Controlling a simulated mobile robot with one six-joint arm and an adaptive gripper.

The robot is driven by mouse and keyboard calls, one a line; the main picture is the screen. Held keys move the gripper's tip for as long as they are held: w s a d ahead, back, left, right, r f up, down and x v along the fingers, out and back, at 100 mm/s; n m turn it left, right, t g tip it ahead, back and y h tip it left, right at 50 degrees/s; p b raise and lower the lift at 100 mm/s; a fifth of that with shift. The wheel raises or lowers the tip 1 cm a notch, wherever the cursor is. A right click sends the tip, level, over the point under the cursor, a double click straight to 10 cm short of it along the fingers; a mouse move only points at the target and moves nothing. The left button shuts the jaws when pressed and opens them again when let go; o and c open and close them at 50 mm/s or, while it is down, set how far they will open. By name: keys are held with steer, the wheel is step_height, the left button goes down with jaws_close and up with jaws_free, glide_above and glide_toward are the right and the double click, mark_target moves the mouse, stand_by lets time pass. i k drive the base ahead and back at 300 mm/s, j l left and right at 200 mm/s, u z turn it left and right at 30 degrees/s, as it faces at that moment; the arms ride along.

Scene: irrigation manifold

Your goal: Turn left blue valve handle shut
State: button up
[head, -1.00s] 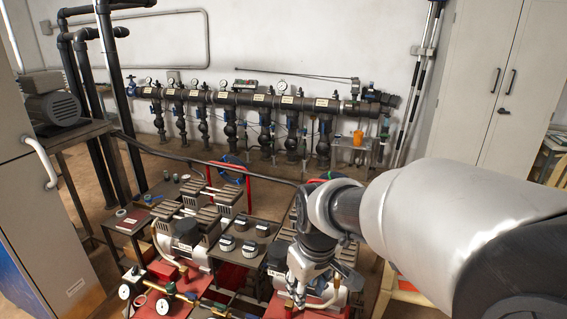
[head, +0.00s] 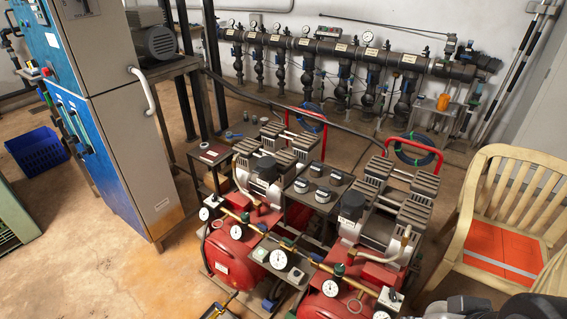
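A dark manifold pipe (head: 340,50) runs along the back wall, with several vertical valve branches. Small blue handles show on these branches, one near the middle (head: 319,73) and one further right (head: 374,78). They are small and far off, so I cannot tell which is the left blue handle or how it is turned. My gripper is out of view. Only dark parts of my arm show at the bottom right corner, well away from the manifold.
Red air compressors (head: 235,250) with gauges stand between me and the manifold. A beige chair (head: 505,185) with an orange seat is at right. A blue and grey cabinet (head: 150,185) and a blue crate (head: 22,143) are at left. Floor at lower left is clear.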

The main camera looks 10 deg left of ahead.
mark_target(262, 228)
steer(key=k+j+u, duration=0.1)
steer(key=j, duration=0.4)
steer(key=k+j+u, duration=0.1)
steer(key=j, duration=0.35)
steer(key=k+j+u, duration=0.1)
steer(key=j, duration=0.4)
steer(key=i+j+z, duration=0.65)
steer(key=i+j, duration=0.15)
steer(key=i+j+z, duration=0.35)
steer(key=j, duration=0.3)
steer(key=k+l, duration=0.05)
steer(key=k, duration=0.05)
